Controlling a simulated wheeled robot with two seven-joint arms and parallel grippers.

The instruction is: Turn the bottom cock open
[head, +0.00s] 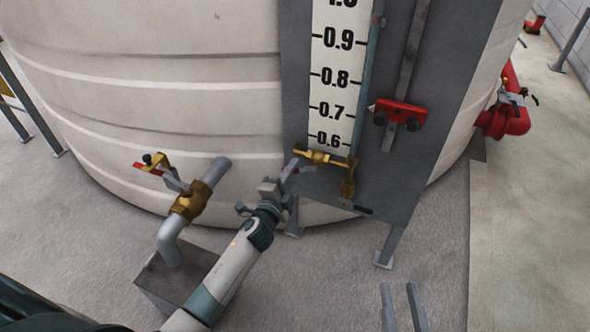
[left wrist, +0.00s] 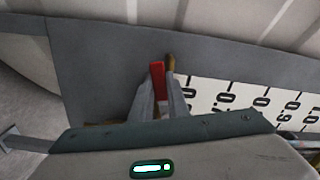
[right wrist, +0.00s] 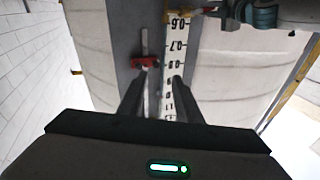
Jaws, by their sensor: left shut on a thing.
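The bottom cock (head: 320,157) is a brass fitting at the lower end of the gauge tube, just under the 0.6 mark. Its red handle (left wrist: 158,75) stands between the fingers in the left wrist view. My left gripper (head: 289,172) is at the left end of the cock and is shut on the red handle. The gripper hides most of the handle in the head view. My right gripper (head: 401,305) is low in the head view, well apart from the cock. Its fingers (right wrist: 158,92) are spread and empty in the right wrist view.
The grey gauge board (head: 400,190) carries a white scale (head: 338,75) and a red slider (head: 402,112). A brass valve on a pipe (head: 188,203) stands left of my left arm. A red pipe (head: 508,115) is at the right. The floor at the right is clear.

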